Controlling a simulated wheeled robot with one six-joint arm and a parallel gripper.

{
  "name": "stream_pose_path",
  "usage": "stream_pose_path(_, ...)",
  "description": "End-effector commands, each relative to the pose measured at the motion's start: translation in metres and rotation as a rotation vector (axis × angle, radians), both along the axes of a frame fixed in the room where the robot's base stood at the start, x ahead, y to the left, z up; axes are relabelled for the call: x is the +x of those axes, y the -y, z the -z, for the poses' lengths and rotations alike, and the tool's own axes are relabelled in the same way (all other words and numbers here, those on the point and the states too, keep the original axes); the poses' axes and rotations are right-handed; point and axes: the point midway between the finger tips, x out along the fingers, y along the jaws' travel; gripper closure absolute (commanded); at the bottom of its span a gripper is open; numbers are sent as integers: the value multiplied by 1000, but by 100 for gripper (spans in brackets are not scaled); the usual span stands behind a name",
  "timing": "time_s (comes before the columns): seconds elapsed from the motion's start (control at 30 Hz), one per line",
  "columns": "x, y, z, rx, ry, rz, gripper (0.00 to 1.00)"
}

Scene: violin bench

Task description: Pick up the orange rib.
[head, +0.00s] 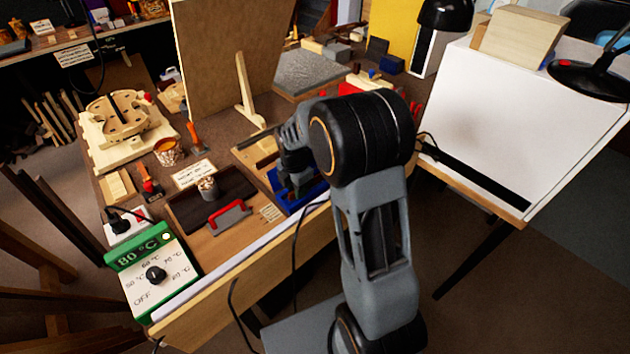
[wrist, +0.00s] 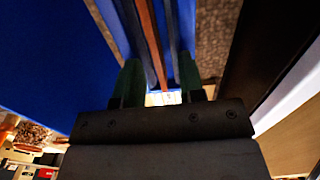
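The orange rib (wrist: 151,45) shows in the wrist view as a thin orange-brown strip standing on edge between blue walls of a holder (wrist: 50,50). My gripper (wrist: 158,82) has its two dark green fingers apart, one on each side of the rib, with gaps between; I see no contact with it. In the head view my gripper (head: 296,184) points down into the blue holder (head: 312,193) at the bench's front right. The rib is hidden there behind my arm and gripper. How deep the fingertips sit relative to the rib is hard to tell.
Left of the holder are a dark board (head: 180,212), a red-handled scraper (head: 229,216) and a small pot (head: 208,187). A green temperature controller (head: 155,270) stands at the front left. An upright brown panel (head: 225,60) rises behind. A white-topped table (head: 530,120) is at right.

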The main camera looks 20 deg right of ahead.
Motion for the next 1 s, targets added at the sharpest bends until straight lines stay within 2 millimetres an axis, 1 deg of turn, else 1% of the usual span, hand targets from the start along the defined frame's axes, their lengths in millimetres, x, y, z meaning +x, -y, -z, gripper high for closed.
stream_pose_path(0.07,0,0,0,0,0,0,64)
stream_pose_path(0.43,0,0,0,0,0,0,99)
stream_pose_path(0.77,0,0,-1,0,0,0,100)
stream_pose_path(0.87,0,0,-5,0,1,0,100)
stream_pose_path(1.0,1,0,-18,0,2,0,100)
